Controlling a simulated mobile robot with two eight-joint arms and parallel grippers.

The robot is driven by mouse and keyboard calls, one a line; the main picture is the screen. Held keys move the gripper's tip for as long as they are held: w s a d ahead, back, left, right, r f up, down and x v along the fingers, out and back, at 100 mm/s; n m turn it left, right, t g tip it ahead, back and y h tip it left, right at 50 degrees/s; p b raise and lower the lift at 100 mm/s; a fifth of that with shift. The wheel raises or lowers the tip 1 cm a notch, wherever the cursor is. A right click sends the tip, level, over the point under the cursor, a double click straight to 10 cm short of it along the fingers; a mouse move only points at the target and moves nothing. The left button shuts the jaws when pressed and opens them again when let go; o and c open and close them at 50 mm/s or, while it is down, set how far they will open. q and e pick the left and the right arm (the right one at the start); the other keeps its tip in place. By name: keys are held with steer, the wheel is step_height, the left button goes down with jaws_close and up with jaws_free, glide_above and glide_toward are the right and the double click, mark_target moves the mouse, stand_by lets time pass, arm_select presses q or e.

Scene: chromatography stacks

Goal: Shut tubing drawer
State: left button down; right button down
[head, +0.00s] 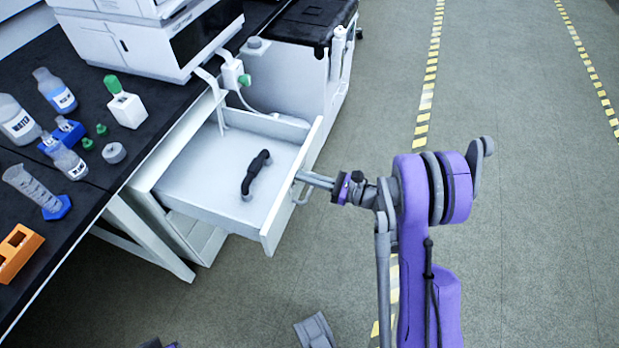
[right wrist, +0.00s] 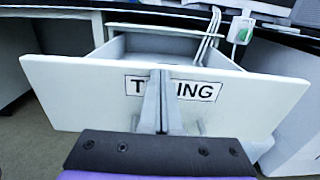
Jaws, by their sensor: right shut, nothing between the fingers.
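The tubing drawer (head: 205,170) stands pulled open from the bench in the head view. Its white front (right wrist: 75,95) fills the right wrist view, with a label reading "T...ING", its middle letters hidden behind my fingers. A bar handle (head: 303,197) is on the front. A black curved piece (head: 256,174) lies inside the drawer. My right gripper (head: 302,178) is shut and empty, its tips at the drawer front by the handle. I cannot tell whether they touch the front.
The black bench top (head: 95,178) holds bottles, a cylinder (head: 34,188) and an orange rack (head: 17,250). A white instrument (head: 150,40) stands at the back. A white cabinet (head: 290,75) is beyond the drawer. The floor at right is clear.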

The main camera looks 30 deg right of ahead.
steer(key=b+x, duration=0.1)
steer(key=x, duration=3.4)
steer(key=shift+s+a, duration=0.1)
steer(key=shift+a, duration=0.1)
arm_select(q)
steer(key=shift+d+f, duration=0.1)
steer(key=shift+f, duration=0.4)
arm_select(e)
steer(key=shift+w+r, duration=0.1)
steer(key=shift+w, duration=0.1)
steer(key=shift+a, duration=0.1)
arm_select(q)
steer(key=shift+s, duration=0.1)
arm_select(e)
steer(key=shift+s, duration=0.1)
